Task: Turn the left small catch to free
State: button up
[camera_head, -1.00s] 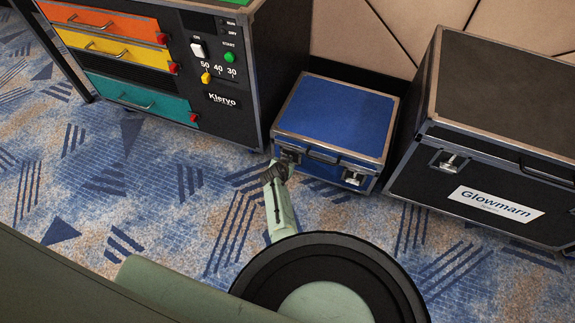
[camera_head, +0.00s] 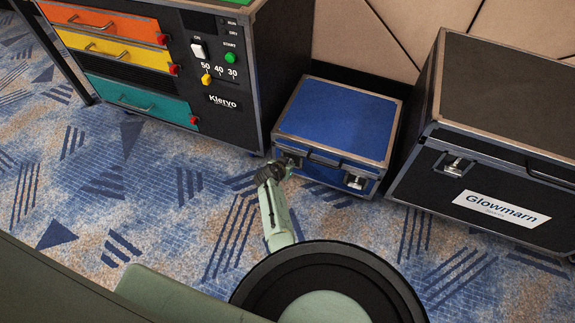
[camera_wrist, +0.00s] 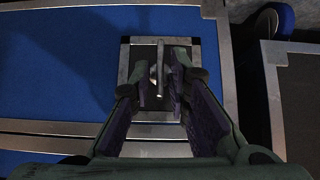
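The small blue case (camera_head: 338,118) stands on the carpet with two metal catches on its front. Its left catch (camera_head: 292,158) is partly covered by my gripper (camera_head: 271,172); its right catch (camera_head: 355,181) is in plain view. In the wrist view, the left catch (camera_wrist: 159,62) is a thin metal lever over a dark recess in a metal-framed plate. My gripper (camera_wrist: 160,92) has one finger on each side of the lever, with narrow dark gaps showing. It looks open around the lever; contact cannot be told.
A large black case labelled Glowmarn (camera_head: 500,95) stands close on the right. A handle (camera_head: 324,160) lies between the blue case's catches. The patterned carpet (camera_head: 150,200) in front is clear.

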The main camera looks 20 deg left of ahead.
jog(key=shift+o, duration=0.8)
jog(key=shift+w+d, duration=0.1)
jog(key=shift+d, duration=0.1)
jog(key=shift+a, duration=0.1)
jog(key=shift+d+f+m+y+p, duration=0.15)
jog(key=shift+m+y+p, duration=0.4)
jog(key=shift+y+p, duration=0.85)
jog(key=shift+d+r+m+y+p, duration=0.15)
jog(key=shift+m+y+p, duration=0.5)
jog(key=shift+p, duration=1.3)
